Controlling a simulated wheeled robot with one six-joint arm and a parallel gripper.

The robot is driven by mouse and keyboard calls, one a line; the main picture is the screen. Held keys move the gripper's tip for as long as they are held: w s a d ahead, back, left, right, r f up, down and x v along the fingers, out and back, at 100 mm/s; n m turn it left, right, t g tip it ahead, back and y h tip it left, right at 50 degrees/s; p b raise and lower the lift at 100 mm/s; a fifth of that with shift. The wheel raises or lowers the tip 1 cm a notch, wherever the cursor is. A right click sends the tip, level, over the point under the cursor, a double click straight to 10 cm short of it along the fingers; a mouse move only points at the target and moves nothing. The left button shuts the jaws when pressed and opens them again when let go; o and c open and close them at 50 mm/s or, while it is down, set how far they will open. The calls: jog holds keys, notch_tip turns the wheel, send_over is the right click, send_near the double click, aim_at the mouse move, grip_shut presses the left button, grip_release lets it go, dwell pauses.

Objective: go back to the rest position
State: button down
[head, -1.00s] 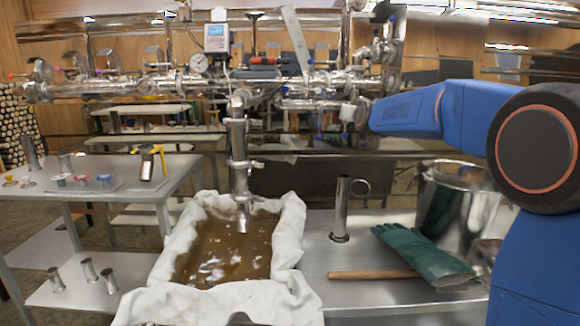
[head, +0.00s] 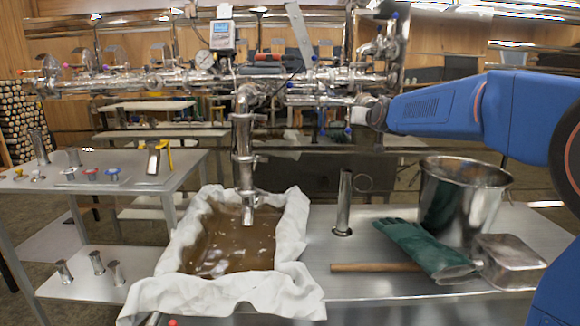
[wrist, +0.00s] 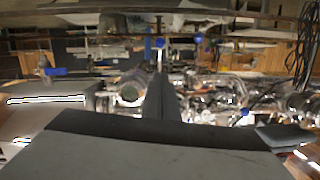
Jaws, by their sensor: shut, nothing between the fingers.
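My blue arm reaches in from the right in the head view, level with the steel pipework. My gripper (wrist: 161,98) shows in the wrist view as one dark, narrow shape, its fingers together with nothing between them. In the head view the gripper end (head: 376,112) is small and hard to tell from the shiny pipes behind it. I cannot tell the gap between them. No held object shows.
The pipework (head: 190,80) carries a gauge and display box.

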jog(key=s+d+f+g, duration=0.2)
jog(key=s+f+g, duration=0.2)
jog(key=s+f, duration=1.05)
jog(key=s+d+f+g+h, duration=0.1)
jog(key=s+d+f+g, duration=0.3)
jog(key=s, duration=1.9)
jog(key=s+f+g, duration=0.3)
jog(key=s+f, duration=0.8)
jog(key=s, duration=0.8)
notch_tip(320, 180, up, 36)
jog(key=n+t+y, duration=0.1)
jog(key=t+y, duration=0.1)
jog(key=t, duration=0.1)
send_over(350, 129)
jog(key=s+d, duration=0.3)
jog(key=s, duration=0.8)
jog(key=x, duration=1.3)
jog(key=shift+w+a+f, duration=0.1)
jog(key=shift+w+a, duration=0.05)
jog(key=shift+w, duration=0.15)
jog(key=shift+n, duration=0.3)
